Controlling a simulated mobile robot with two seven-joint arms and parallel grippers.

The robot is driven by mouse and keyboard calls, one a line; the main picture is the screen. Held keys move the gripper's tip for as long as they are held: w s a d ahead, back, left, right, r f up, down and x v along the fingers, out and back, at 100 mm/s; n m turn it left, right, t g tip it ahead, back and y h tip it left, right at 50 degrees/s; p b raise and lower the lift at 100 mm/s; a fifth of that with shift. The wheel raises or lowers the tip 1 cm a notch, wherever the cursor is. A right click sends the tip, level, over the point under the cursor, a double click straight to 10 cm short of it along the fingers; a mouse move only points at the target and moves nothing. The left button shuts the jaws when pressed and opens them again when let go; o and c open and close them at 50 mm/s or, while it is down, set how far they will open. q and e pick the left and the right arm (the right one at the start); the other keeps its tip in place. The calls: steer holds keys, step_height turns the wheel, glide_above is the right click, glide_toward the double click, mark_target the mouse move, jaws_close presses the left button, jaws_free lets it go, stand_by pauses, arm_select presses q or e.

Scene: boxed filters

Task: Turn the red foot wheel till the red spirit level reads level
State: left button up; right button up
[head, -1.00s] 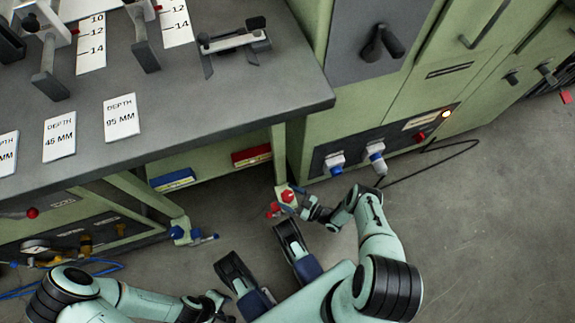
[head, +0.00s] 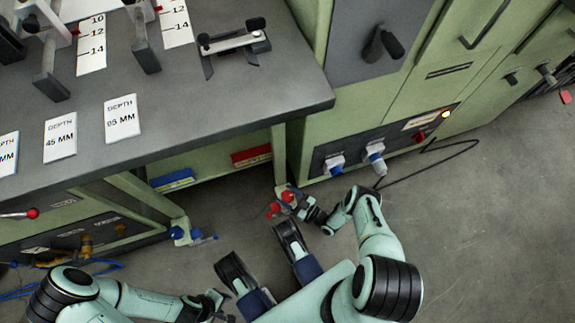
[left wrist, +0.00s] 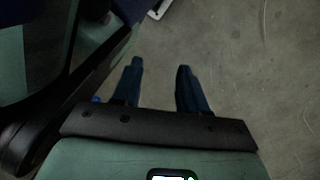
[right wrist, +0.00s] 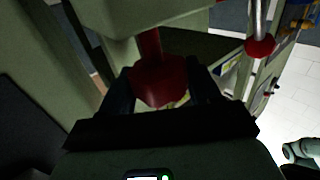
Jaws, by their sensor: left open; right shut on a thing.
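The red foot wheel (head: 274,210) is low at the bench's right front leg in the head view. In the right wrist view the red wheel (right wrist: 158,84) sits between the two fingers, under a red stem. My right gripper (right wrist: 158,78) is shut on it; in the head view the gripper (head: 288,205) partly covers the wheel. The red spirit level (head: 251,156) is on the green rail under the bench top; its bubble is too small to read. My left gripper (left wrist: 160,68) is open and empty above the floor, low in the head view (head: 222,303).
A blue level (head: 173,180) and a blue foot wheel (head: 203,238) are further left. The grey bench top (head: 220,105) overhangs the red wheel. A green cabinet with plugs (head: 376,160) and a black cable (head: 440,160) stands right.

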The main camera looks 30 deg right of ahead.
steer(key=m+t+h, duration=0.1)
steer(key=m+h, duration=0.1)
steer(key=h, duration=0.2)
steer(key=shift+m+p, duration=0.4)
arm_select(q)
steer(key=shift+w+d+r+t, duration=0.1)
steer(key=shift+w+r+t, duration=0.15)
steer(key=shift+w, duration=0.35)
steer(key=shift+w+d+r+t, duration=0.15)
steer(key=shift+w+r, duration=0.15)
steer(key=shift+w, duration=0.25)
arm_select(e)
steer(key=shift+m+h, duration=1.1)
steer(key=shift+h, duration=0.7)
arm_select(q)
steer(key=shift+a, duration=0.1)
arm_select(e)
steer(key=shift+h, duration=0.3)
steer(key=o, duration=1)
steer(key=shift+c, duration=0.2)
arm_select(q)
steer(key=shift+s, duration=0.1)
